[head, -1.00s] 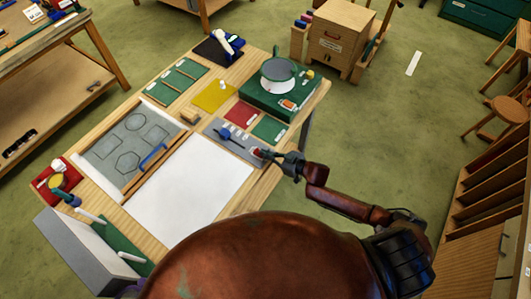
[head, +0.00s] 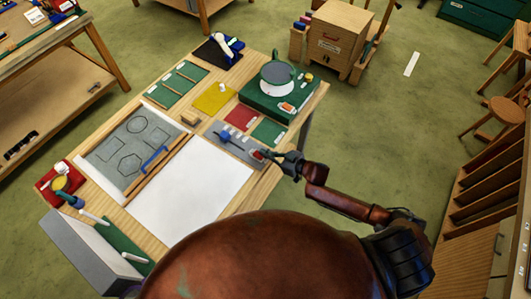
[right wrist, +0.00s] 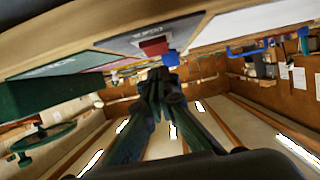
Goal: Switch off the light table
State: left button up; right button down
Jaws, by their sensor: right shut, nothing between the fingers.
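The white panel of the light table (head: 190,190) lies flat on the wooden table and looks evenly bright. Beside its upper right end is a grey plate (head: 235,147) with a blue knob-like part (head: 224,135) and a small red switch (head: 259,154). My right gripper (head: 268,155) is shut and empty, its tips right at the red switch. I cannot tell whether they touch. In the right wrist view the red switch (right wrist: 153,47) shows on the grey plate just beyond the shut fingertips (right wrist: 160,75). My left gripper is not in view.
A green box (head: 285,98) with a round grey disc stands at the table's back right. Red (head: 241,117) and green (head: 268,131) mats lie by the grey plate. A grey board with drawn shapes (head: 110,150) lies left of the white panel.

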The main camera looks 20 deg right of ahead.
jog(key=r+p, duration=0.3)
jog(key=r, duration=0.1)
jog(key=shift+s+d, duration=0.2)
jog(key=shift+s, duration=0.05)
jog(key=shift+s+d+f+b, duration=0.5)
jog(key=shift+s+d+f, duration=0.15)
jog(key=shift+s, duration=0.25)
pick_arm(q)
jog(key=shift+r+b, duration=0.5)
jog(key=shift+b, duration=0.35)
pick_arm(e)
jog(key=f+v, duration=0.1)
jog(key=v, duration=0.6)
jog(key=shift+s+d+f, duration=0.2)
jog(key=shift+s+d, duration=0.25)
